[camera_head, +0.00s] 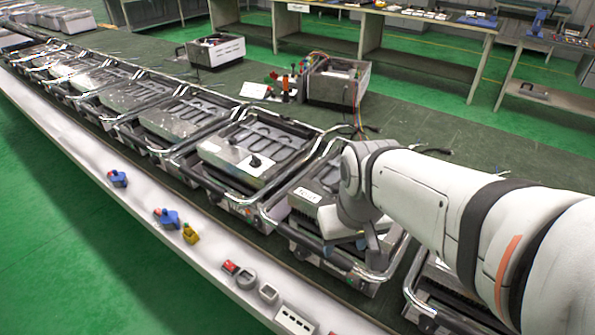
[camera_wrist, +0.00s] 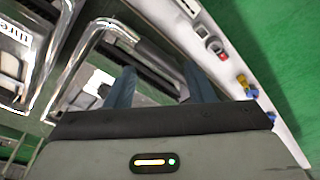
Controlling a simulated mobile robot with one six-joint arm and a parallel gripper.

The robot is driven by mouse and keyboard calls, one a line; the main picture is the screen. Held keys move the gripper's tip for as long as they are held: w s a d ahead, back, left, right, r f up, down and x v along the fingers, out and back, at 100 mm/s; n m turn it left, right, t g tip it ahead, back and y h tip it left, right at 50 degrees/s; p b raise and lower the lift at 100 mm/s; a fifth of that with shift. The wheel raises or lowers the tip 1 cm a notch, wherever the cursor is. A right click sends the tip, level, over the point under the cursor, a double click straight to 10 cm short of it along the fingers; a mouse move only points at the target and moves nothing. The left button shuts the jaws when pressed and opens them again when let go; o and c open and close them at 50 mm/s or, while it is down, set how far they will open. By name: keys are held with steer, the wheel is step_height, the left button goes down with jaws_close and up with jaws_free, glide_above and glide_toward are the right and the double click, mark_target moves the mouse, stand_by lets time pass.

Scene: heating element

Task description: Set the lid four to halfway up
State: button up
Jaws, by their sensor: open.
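Several metal units with chrome tube handles stand in a row. The unit by my arm (camera_head: 300,222) carries a small white label (camera_head: 308,194), too small to read surely; I cannot confirm which lid is four. My gripper (camera_wrist: 160,88) is open and empty, its two blue-grey fingers spread. In the head view the gripper is low over this unit's front and partly hidden by my wrist. In the wrist view a chrome handle (camera_wrist: 92,40) with a dark straight grip (camera_wrist: 158,57) lies just ahead of the fingers, crossing the gap between them. I cannot tell whether they touch it.
A pale ledge (camera_head: 135,200) runs along the front with blue clamps (camera_head: 168,217), a yellow clamp (camera_head: 190,234) and a white socket strip (camera_head: 295,320). An open metal box (camera_head: 335,82) with wires stands behind the row. Neighbouring handles (camera_head: 265,205) are close on the left.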

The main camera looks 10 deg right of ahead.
steer(key=w+n+g+p, duration=0.2)
steer(key=w+n, duration=0.2)
steer(key=w, duration=0.1)
steer(key=n+g+y+p, duration=0.1)
steer(key=n+g+y, duration=0.1)
steer(key=n, duration=0.2)
glide_above(318, 243)
steer(key=w+d, duration=0.1)
steer(key=w+d+x, duration=0.1)
steer(key=x, duration=1.2)
steer(key=shift+d+f, duration=0.1)
jaws_close()
